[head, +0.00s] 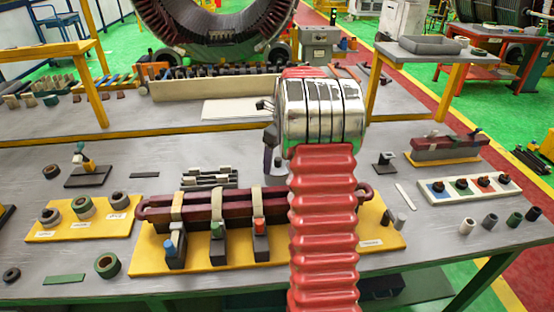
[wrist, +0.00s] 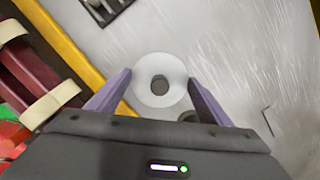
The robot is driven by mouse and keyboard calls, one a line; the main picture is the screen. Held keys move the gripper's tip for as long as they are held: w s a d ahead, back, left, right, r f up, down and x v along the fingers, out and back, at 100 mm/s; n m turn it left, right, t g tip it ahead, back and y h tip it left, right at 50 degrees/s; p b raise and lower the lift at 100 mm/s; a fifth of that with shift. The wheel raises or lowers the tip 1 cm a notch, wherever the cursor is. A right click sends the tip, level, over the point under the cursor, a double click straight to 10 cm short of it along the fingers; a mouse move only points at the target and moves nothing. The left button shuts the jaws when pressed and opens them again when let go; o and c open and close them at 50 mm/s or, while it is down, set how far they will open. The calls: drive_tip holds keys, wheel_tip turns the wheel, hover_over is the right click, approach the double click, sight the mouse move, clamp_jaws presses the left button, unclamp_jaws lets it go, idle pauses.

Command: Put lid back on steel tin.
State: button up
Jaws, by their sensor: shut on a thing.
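A pale round disc with a darker round centre, which looks like the lid (wrist: 146,91), is between my fingertips in the wrist view. My gripper (wrist: 159,78) is shut on it, one purple finger at each side. I cannot clearly pick out the tin in the head view.
A yellow board (head: 150,265) with a dark red coil (head: 220,212) and clamps lies at the front. Small grey cylinders (head: 400,220) stand at its right end. A white tray (head: 462,189) is further right. The grey tabletop (head: 330,165) has bare room behind the board.

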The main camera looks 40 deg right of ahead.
idle(0.3)
drive_tip(key=o, duration=1.1)
drive_tip(key=shift+o, duration=0.8)
drive_tip(key=shift+r, duration=0.1)
drive_tip(key=shift+r, duration=3.4)
clamp_jaws()
drive_tip(key=shift+f, duration=1.9)
drive_tip(key=shift+r, duration=0.15)
